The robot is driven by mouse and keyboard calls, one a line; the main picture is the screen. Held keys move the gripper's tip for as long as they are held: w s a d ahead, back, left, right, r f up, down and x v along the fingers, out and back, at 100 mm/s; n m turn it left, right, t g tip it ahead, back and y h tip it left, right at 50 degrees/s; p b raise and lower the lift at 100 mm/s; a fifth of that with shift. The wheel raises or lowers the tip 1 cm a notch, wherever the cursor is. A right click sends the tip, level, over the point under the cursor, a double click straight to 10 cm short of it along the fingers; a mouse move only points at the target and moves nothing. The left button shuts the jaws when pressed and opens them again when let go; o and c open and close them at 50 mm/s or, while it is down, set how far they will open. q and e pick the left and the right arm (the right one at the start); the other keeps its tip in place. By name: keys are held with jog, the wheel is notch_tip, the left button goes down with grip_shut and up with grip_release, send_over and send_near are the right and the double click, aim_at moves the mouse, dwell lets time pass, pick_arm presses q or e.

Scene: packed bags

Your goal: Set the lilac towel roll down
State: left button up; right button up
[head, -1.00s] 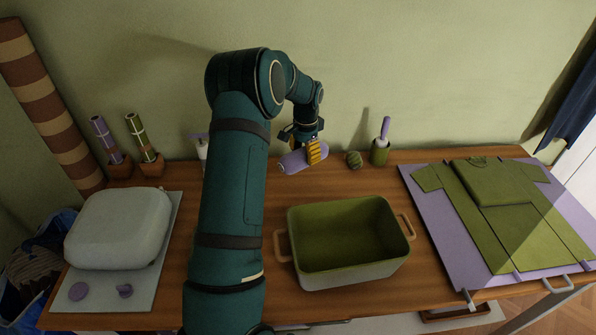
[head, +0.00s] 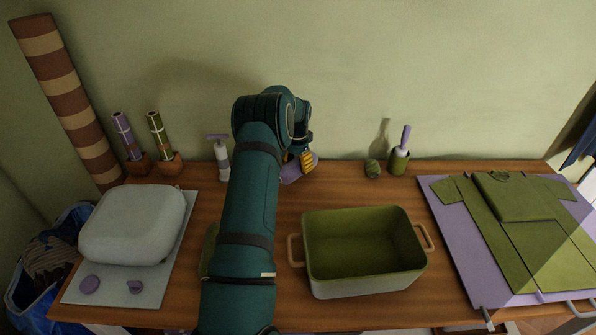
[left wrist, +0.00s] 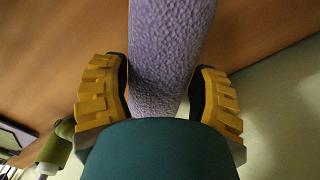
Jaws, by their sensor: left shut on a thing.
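The lilac towel roll (head: 291,174) is at the back of the wooden table, partly hidden by my left arm in the head view. My left gripper (head: 304,163) is shut on it with its yellow fingers. In the left wrist view the textured roll (left wrist: 168,60) lies between the two yellow fingers (left wrist: 160,95), with wood behind it. I cannot tell whether the roll touches the table. My right gripper is not in view.
The green bin (head: 365,285) with handles stands right of my left arm. A grey case (head: 133,225) is left, a folded shirt (head: 512,200) right.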

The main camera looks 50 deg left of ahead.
aim_at(297, 161)
pick_arm(q)
jog(key=shift+f, duration=1.5)
jog(key=shift+f, duration=0.15)
jog(key=o, duration=1.3)
jog(key=shift+r, duration=0.55)
notch_tip(297, 161, up, 11)
jog(key=shift+r+p, duration=0.15)
jog(key=shift+p, duration=0.45)
